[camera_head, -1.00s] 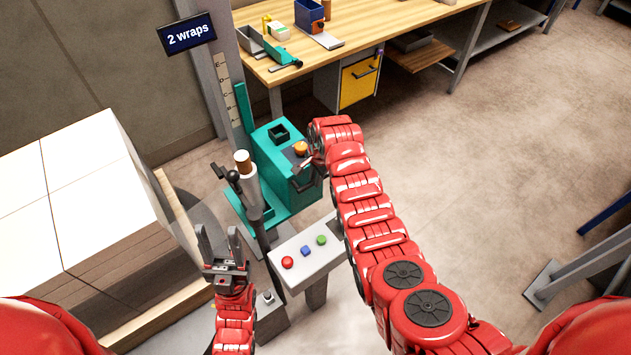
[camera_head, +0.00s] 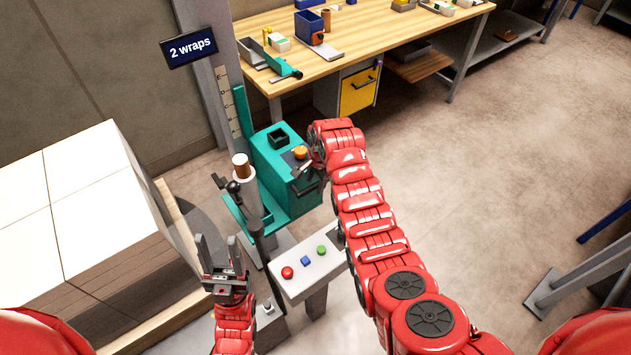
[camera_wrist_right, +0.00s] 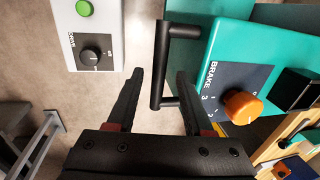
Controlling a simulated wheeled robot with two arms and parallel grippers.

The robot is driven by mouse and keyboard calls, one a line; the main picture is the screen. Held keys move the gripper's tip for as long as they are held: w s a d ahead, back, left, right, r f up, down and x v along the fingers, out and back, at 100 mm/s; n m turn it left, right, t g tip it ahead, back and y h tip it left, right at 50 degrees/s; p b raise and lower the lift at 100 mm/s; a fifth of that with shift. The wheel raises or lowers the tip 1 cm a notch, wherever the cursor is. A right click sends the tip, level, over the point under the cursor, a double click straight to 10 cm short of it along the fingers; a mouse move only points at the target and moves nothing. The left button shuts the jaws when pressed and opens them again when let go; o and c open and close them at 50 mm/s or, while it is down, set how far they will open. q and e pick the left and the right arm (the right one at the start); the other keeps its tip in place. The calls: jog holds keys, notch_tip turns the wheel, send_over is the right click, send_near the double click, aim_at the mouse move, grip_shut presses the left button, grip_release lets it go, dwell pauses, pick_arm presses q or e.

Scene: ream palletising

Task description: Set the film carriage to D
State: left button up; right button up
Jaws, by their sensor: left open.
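The teal film carriage (camera_head: 285,160) sits low on the grey mast, beside a pale scale strip (camera_head: 228,100) with letters. Its exact letter is hard to read from here. In the right wrist view its teal body (camera_wrist_right: 225,40) shows an orange BRAKE knob (camera_wrist_right: 242,106) and a black bar handle (camera_wrist_right: 161,65). My right gripper (camera_wrist_right: 160,75) is open, with the handle between its two fingers in the picture; I cannot tell if they touch it. In the head view that gripper (camera_head: 310,175) is mostly hidden by its arm. My left gripper (camera_head: 223,245) is open and empty, fingers up, left of the button panel.
A grey panel (camera_head: 325,270) with red, blue and green buttons stands in front of the carriage. A wrapped-looking stack (camera_head: 70,190) of white-topped reams stands on a pallet at left. A wooden workbench (camera_head: 380,35) is behind. A sign (camera_head: 189,46) reads "2 wraps".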

dwell(0.3)
jog(key=shift+r, duration=0.3)
jog(key=r, duration=0.1)
jog(key=r+b, duration=0.1)
jog(key=r, duration=0.1)
jog(key=shift+s+d+r+b, duration=0.2)
jog(key=shift+s+r+b, duration=0.05)
jog(key=shift+b, duration=0.15)
notch_tip(320, 180, up, 13)
jog(key=s+d+p, duration=0.1)
jog(key=s+p, duration=0.1)
jog(key=p, duration=0.7)
jog(key=shift+d, duration=0.2)
jog(key=shift+f, duration=0.1)
